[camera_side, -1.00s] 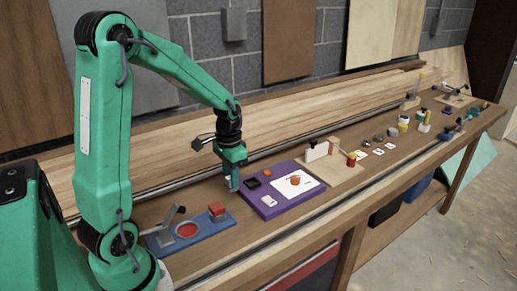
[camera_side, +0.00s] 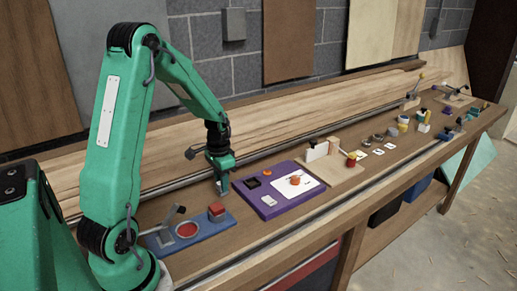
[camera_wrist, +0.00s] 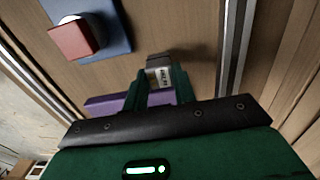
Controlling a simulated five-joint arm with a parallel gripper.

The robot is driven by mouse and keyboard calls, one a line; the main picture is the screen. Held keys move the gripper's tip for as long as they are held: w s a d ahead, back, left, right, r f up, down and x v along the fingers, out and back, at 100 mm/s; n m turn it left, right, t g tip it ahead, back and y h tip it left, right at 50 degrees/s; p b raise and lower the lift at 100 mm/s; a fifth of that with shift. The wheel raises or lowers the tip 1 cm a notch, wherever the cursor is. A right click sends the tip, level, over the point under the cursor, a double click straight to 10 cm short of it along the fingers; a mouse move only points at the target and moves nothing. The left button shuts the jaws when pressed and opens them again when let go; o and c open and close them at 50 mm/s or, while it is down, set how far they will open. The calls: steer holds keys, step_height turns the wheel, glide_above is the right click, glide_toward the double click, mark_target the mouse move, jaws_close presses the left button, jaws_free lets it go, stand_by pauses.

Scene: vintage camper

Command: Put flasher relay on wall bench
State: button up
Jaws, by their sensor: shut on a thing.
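My gripper (camera_side: 222,181) is shut on a small grey box with a printed white label, which looks like the flasher relay (camera_wrist: 160,74). In the side view the relay (camera_side: 223,188) is a small grey shape at the fingertips, partly hidden by them. It is over or on the long wooden bench (camera_side: 180,205) along the wall, between the blue plate and the purple tray. I cannot tell whether it touches the bench top. The bench top also shows in the wrist view (camera_wrist: 190,30).
A blue plate (camera_side: 160,242) with a lever, a red disc and a red block stands left of my gripper. A purple tray (camera_side: 270,210) with small parts lies to its right. A metal rail (camera_side: 300,240) runs along the bench's front. Several small items stand farther right.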

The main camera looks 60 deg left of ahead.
steer(key=shift+f, duration=0.9)
steer(key=o, duration=1)
steer(key=shift+f, duration=0.1)
step_height(320, 180, up, 12)
steer(key=shift+r, duration=0.15)
steer(key=shift+d, duration=0.1)
